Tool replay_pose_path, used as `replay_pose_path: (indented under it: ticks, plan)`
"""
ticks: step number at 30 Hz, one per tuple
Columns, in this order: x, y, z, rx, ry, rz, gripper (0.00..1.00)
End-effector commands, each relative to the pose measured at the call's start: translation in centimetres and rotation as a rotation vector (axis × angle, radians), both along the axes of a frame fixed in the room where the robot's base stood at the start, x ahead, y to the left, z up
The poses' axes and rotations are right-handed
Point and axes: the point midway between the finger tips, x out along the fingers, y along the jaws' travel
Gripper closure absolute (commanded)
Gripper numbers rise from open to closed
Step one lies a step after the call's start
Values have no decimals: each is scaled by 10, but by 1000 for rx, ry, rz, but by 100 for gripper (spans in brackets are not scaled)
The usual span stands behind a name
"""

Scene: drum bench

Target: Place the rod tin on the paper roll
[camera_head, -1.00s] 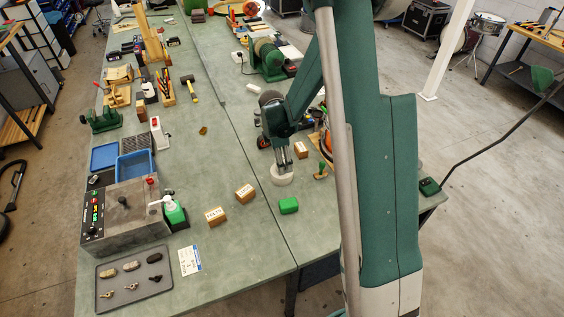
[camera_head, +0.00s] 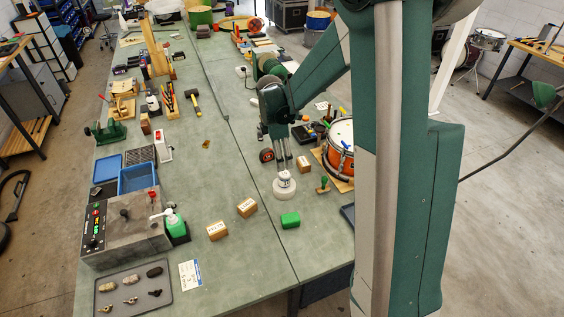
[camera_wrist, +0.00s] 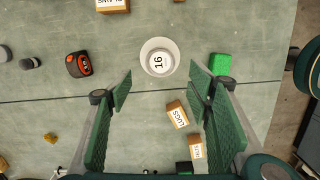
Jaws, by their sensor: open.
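A small pale tin marked "16" (camera_head: 284,177), which I take for the rod tin, stands upright on the white paper roll (camera_head: 284,190). In the wrist view the tin's labelled top (camera_wrist: 158,63) sits within the pale round outline of the roll (camera_wrist: 145,47). My gripper (camera_head: 281,165) is just above the tin in the head view. In the wrist view my gripper (camera_wrist: 163,92) has its green fingers spread wide, with nothing between them. The tin lies beyond the fingertips, apart from them.
A green block (camera_head: 290,220) and two labelled wooden blocks, one near (camera_head: 247,207) and one farther left (camera_head: 217,230), stand close by. A green-handled stamp (camera_head: 323,184) and an orange drum (camera_head: 341,143) are to the right.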

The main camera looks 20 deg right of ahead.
Motion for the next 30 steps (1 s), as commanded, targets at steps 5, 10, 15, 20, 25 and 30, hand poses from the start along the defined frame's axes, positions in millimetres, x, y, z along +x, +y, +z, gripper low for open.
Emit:
replay_pose_path:
  ticks: [5, 10, 15, 20, 25, 30]
  plan:
    - [0, 1, 5, 0, 0, 0, 49]
    - [0, 1, 5, 0, 0, 0, 49]
    - [0, 1, 5, 0, 0, 0, 49]
    - [0, 1, 5, 0, 0, 0, 49]
    - [-1, 1, 7, 0, -3, -5, 49]
    - [-6, 3, 16, 2, -19, -32, 49]
